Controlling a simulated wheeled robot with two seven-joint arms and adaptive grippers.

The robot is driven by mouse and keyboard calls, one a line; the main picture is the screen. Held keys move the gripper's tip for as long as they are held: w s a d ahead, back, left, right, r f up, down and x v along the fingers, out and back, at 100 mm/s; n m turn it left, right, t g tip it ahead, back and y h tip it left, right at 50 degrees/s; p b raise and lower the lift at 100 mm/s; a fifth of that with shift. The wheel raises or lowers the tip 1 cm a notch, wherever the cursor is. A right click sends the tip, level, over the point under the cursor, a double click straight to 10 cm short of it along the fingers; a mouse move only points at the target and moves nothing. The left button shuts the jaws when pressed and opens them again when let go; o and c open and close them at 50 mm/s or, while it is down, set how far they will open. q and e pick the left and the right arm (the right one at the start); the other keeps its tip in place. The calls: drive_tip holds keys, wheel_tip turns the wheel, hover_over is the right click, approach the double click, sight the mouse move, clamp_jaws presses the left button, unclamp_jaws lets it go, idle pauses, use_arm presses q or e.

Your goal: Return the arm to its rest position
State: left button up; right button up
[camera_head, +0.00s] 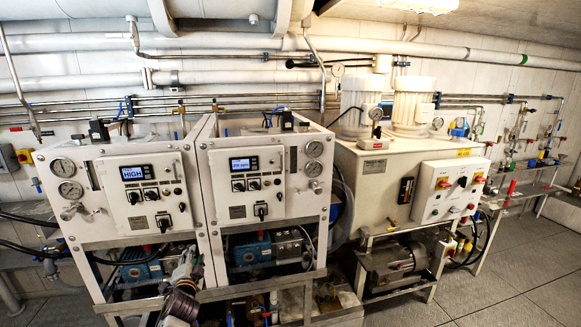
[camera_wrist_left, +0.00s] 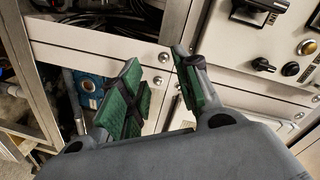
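My left gripper (camera_head: 188,258) is in the lower left middle of the head view, with my arm below it. It is in front of the left watermaker unit (camera_head: 112,222), low by its control panel. In the left wrist view, the gripper (camera_wrist_left: 160,88) has its two green-padded fingers apart with nothing between them. Part of the unit's frame and panel fills the background there. Whether the fingers touch the frame cannot be told. My right gripper is not in view.
A second watermaker unit (camera_head: 220,208) stands right beside the first. Farther right are a cream tank unit (camera_head: 375,190) with a white control box (camera_head: 447,190) and a motor (camera_head: 393,265) below. Pipes (camera_head: 220,77) run along the wall. The grey floor (camera_head: 520,270) at the right is clear.

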use_arm(q)
drive_tip(key=s+d+f+n+g+h, duration=0.1)
drive_tip(key=s+f+n+g, duration=0.15)
drive_tip(key=f, duration=0.95)
drive_tip(key=s+d+f+n+g+h, duration=0.15)
drive_tip(key=s+f, duration=0.25)
drive_tip(key=f, duration=0.7)
drive_tip(key=s+d+f+n+g+h, duration=0.15)
drive_tip(key=s+f, duration=0.25)
drive_tip(key=f, duration=0.8)
drive_tip(key=s+d+f+n+g, duration=0.1)
drive_tip(key=s+f+g, duration=0.2)
drive_tip(key=s+f, duration=1.05)
drive_tip(key=s+f+n+g, duration=0.1)
drive_tip(key=s+f+g, duration=0.3)
drive_tip(key=s+f, duration=1)
drive_tip(key=s+d+f+g, duration=0.1)
drive_tip(key=s+d+g, duration=0.1)
drive_tip(key=s, duration=2.4)
drive_tip(key=shift+s+f+g, duration=0.4)
drive_tip(key=shift+g, duration=0.05)
drive_tip(key=shift+d+m, duration=0.1)
drive_tip(key=shift+m, duration=0.15)
